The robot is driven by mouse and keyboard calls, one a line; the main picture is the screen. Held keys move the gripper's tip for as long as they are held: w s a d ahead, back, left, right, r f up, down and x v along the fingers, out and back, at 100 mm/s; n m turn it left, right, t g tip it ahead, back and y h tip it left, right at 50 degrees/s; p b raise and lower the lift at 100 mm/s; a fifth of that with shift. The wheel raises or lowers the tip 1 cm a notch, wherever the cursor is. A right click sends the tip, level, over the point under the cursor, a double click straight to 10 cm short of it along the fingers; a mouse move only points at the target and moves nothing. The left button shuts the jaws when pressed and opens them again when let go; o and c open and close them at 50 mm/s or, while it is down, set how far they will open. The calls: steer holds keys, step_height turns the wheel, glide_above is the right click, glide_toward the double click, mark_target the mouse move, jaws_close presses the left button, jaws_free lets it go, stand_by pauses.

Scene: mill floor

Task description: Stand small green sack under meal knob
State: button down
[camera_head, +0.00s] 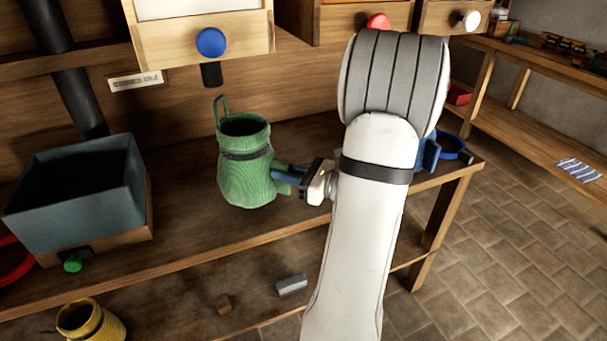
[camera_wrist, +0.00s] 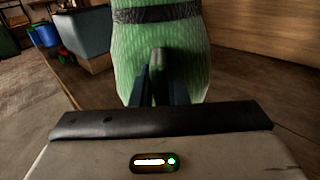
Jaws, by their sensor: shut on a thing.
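A green sack (camera_head: 246,172) with an open mouth, a dark band and a loop stands upright over the bench. My gripper (camera_head: 285,173) reaches it from the right and is shut on it. In the wrist view the blue fingers (camera_wrist: 158,82) press on the side of the sack (camera_wrist: 190,55). I cannot tell whether its base touches the bench. A blue knob (camera_head: 211,42) is on a wooden bin above, with a dark spout (camera_head: 211,75) below it, up and left of the sack's mouth. A red knob (camera_head: 378,21) and a white knob (camera_head: 471,21) are farther right. Which is meal, I cannot read.
The wooden bench (camera_head: 185,215) is clear around the sack. A grey-blue box (camera_head: 85,200) stands at left, with a green knob (camera_head: 72,264) low on its front. A blue ring-shaped object (camera_head: 452,148) is behind my arm.

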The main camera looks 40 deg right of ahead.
steer(key=x, duration=0.4)
steer(key=b+x, duration=0.1)
steer(key=x, duration=0.1)
steer(key=shift+f, duration=0.35)
steer(key=shift+s+f+b, duration=0.1)
steer(key=shift+f+b, duration=0.45)
steer(key=shift+f, duration=0.25)
steer(key=c, duration=1.3)
jaws_free()
steer(key=shift+c, duration=0.2)
